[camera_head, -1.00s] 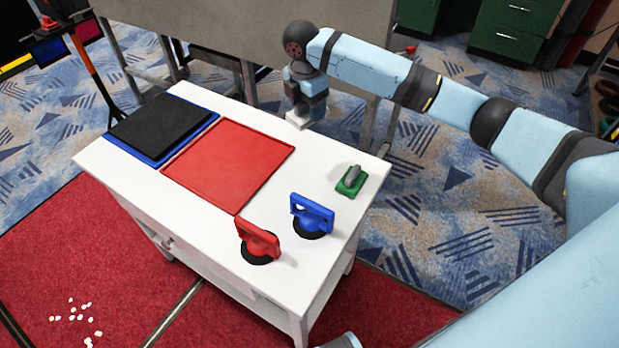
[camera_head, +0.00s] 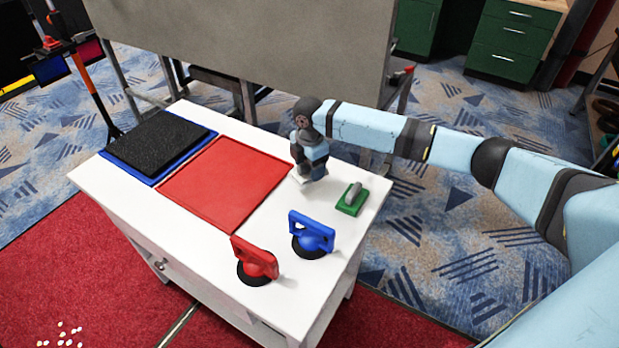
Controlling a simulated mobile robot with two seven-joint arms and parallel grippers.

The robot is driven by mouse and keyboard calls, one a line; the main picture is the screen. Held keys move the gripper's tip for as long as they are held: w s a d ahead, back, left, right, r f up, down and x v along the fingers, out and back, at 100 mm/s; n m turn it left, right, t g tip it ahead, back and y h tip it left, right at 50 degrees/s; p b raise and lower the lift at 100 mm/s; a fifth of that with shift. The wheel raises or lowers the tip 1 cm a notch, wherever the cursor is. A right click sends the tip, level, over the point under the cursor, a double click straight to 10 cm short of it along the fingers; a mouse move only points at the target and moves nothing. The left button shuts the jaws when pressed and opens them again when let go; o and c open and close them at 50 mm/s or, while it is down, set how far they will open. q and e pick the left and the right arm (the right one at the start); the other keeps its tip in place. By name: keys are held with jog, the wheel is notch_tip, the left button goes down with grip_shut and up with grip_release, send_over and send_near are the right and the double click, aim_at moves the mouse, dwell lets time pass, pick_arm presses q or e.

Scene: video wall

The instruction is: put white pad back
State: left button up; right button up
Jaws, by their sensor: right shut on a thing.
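My right gripper (camera_head: 303,174) points down over the far right part of the white table (camera_head: 110,178), beside the red tray. It is shut on a small white pad (camera_head: 296,179) that shows as a pale edge under the fingers. The gripper hides most of the pad. I cannot tell whether the pad touches the table. My left gripper is not in view.
On the table are a red square tray (camera_head: 225,183), a black pad (camera_head: 160,143) on a blue tray (camera_head: 114,160), a green float with a grey handle (camera_head: 352,199), a blue suction lifter (camera_head: 312,236) and a red one (camera_head: 255,261). A grey panel (camera_head: 260,45) stands behind.

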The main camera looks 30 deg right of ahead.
aim_at(309, 176)
notch_tip(309, 176, down, 4)
jog(key=shift+f, duration=0.2)
jog(key=o, duration=0.9)
jog(key=shift+c, duration=0.2)
jog(key=shift+r, duration=0.15)
notch_tip(309, 176, up, 12)
jog(key=shift+f+p, duration=0.1)
jog(key=shift+p, duration=0.4)
